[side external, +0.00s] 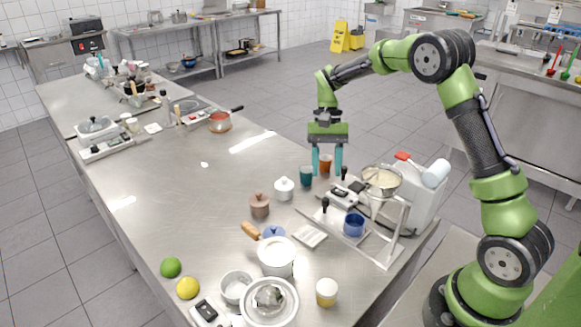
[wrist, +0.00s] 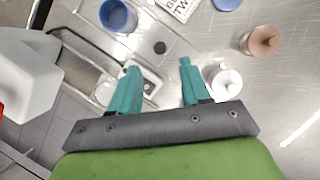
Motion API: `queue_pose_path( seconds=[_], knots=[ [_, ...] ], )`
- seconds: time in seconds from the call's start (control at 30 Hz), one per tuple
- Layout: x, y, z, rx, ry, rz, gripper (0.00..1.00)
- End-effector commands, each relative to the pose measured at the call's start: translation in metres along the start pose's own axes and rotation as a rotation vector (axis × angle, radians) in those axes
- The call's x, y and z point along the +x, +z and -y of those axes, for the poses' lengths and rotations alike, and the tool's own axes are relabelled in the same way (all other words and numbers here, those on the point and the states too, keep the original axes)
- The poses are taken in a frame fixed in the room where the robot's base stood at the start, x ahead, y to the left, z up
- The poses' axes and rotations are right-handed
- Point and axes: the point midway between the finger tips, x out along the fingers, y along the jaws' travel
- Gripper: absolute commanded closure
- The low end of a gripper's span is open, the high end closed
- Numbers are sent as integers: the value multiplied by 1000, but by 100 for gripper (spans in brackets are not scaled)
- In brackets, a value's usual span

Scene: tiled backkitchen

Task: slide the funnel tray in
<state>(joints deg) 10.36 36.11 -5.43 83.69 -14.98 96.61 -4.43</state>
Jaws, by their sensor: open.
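In the side view, a steel stand (side external: 397,225) carries a round metal funnel-like bowl (side external: 382,181) with pale contents. I cannot tell for sure which part is the funnel tray; a long steel tray-like part (wrist: 80,72) shows left of my fingers in the wrist view. My gripper (side external: 327,174) points down with teal fingers apart and nothing between them. In the wrist view, my gripper (wrist: 159,66) has a dark knob (wrist: 149,87) between its fingers, below them.
A blue cup (side external: 354,224) stands on the lower plate. A teal cup (side external: 306,177) and an orange-brown cup (side external: 326,163) are near my fingers. A white lidded pot (side external: 284,188) and a brown pot (side external: 260,205) stand left. The counter's middle left is mostly clear.

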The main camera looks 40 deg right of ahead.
Motion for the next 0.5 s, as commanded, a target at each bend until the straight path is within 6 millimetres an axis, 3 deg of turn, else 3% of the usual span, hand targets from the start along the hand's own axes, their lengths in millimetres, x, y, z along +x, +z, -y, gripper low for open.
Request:
queue_pose_path(
  seconds=[0.2, 0.5],
  knots=[
    [45, 1, 0, 0, 2, 3, 53],
    [73, 0, 0, -1, 1, 0, 53]
  ],
)
